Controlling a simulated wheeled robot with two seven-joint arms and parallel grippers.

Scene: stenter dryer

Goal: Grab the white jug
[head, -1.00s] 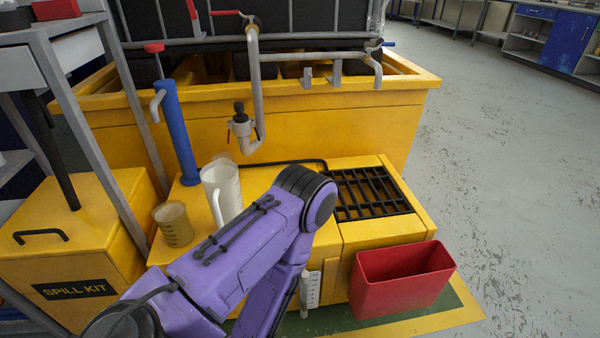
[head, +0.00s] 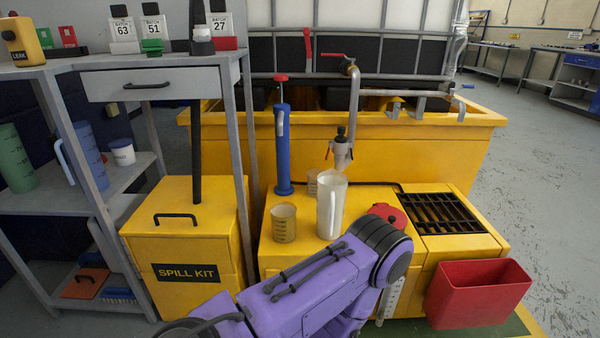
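The white jug (head: 331,204) stands upright on the yellow bench, left of the black grate, with its handle on its left side. My purple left arm crosses the lower middle of the head view, in front of the bench. Its elbow is just right of the jug's base, and I cannot tell whether they touch. The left gripper is hidden or out of frame. My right gripper is not in view.
A beaker (head: 283,222) stands left of the jug and another cup (head: 312,182) behind it. A blue pump (head: 282,150) and a tap (head: 341,150) rise behind. A red bin (head: 478,295) is at the right, a spill kit box (head: 185,235) at the left.

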